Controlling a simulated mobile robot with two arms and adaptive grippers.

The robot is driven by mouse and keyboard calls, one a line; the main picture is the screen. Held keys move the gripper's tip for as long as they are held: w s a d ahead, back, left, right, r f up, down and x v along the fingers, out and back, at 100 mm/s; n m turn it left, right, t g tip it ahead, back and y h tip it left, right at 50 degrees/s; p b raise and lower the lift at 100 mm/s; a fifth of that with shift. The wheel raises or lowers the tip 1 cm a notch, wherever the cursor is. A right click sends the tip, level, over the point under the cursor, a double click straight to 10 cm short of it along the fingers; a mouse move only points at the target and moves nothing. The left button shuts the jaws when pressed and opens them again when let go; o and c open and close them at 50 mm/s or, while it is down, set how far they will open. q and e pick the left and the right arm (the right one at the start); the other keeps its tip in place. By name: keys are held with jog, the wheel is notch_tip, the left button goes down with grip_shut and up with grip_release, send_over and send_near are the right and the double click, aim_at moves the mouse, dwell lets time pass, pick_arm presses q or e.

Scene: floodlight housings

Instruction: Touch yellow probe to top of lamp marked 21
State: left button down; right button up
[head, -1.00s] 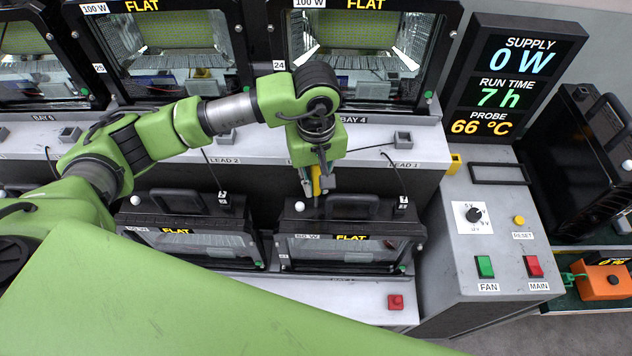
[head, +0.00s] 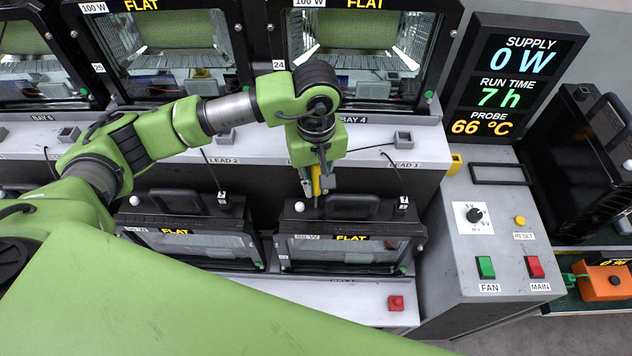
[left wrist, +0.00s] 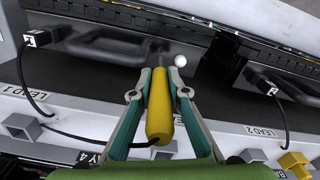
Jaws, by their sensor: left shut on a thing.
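My left gripper (head: 317,184) is shut on the yellow probe (head: 316,177), above the rear top edge of the right lower lamp (head: 300,212). In the left wrist view, the fingers (left wrist: 156,86) clasp the yellow probe handle (left wrist: 159,115). Its thin dark tip points at this lamp's black top (left wrist: 85,76), between the carry handle (left wrist: 105,44) and a white knob (left wrist: 180,61). I cannot tell whether the tip touches. This lamp's number tag is too small to read, so I cannot confirm 21. My right gripper is not in view.
Another lower lamp (head: 190,215) stands to the left. Lead cables hang to the lower lamps. A control console (head: 480,250) stands right, below a display (head: 515,75) reading PROBE 66 °C.

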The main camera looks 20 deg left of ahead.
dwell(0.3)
pick_arm(q)
notch_tip(320, 180, up, 2)
jog(key=shift+p, duration=0.4)
jog(key=shift+r+p, duration=0.65)
jog(key=shift+r, duration=1.8)
